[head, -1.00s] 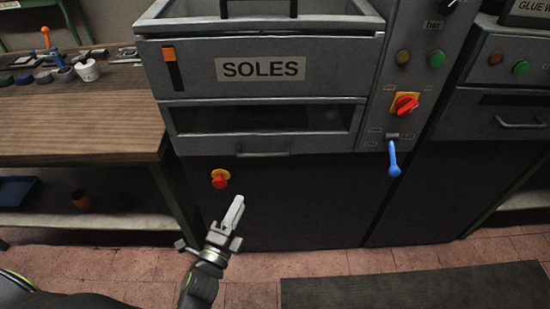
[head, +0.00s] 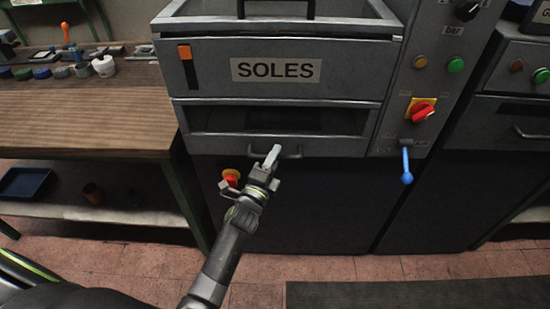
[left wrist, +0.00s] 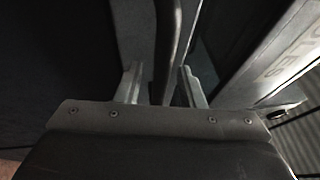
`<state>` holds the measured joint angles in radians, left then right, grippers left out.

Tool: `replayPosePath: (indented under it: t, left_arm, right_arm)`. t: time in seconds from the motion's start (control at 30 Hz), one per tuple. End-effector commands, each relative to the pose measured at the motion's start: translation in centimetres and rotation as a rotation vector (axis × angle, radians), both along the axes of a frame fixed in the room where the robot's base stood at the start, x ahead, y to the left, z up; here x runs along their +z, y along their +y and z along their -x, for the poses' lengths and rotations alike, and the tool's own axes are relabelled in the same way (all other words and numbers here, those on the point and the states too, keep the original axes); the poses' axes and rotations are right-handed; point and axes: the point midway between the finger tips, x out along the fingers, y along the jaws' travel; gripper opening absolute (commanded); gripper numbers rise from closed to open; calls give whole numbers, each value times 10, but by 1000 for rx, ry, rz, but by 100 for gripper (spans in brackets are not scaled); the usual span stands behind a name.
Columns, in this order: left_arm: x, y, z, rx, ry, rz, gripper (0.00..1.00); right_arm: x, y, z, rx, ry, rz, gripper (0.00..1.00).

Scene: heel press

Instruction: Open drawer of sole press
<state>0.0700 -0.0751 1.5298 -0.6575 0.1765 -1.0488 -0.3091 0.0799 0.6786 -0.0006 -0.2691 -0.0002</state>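The sole press, marked SOLES (head: 275,70), stands in the middle of the head view. Below the label is its drawer front with a wide dark window (head: 225,119) and a thin grey handle (head: 291,153) under it. The drawer looks shut. My right gripper is out of view.
A red emergency button (head: 230,178) sits just left of my left gripper. A red-yellow switch (head: 422,110) and a blue lever (head: 406,166) are on the right panel. A wooden bench (head: 80,125) stands at the left.

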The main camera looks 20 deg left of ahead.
Motion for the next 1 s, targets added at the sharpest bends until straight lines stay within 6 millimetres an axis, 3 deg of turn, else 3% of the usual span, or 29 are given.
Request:
replayPosePath:
  t: [0.37, 0.67, 1.0]
  left_arm:
    - [1, -1, -6, 0, 1, 0, 36]
    - [1, 0, -6, 0, 1, 0, 0]
    - [1, -1, -5, 0, 1, 0, 0]
  right_arm:
    - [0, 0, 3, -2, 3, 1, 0]
    - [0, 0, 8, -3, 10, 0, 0]
    - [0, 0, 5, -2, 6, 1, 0]
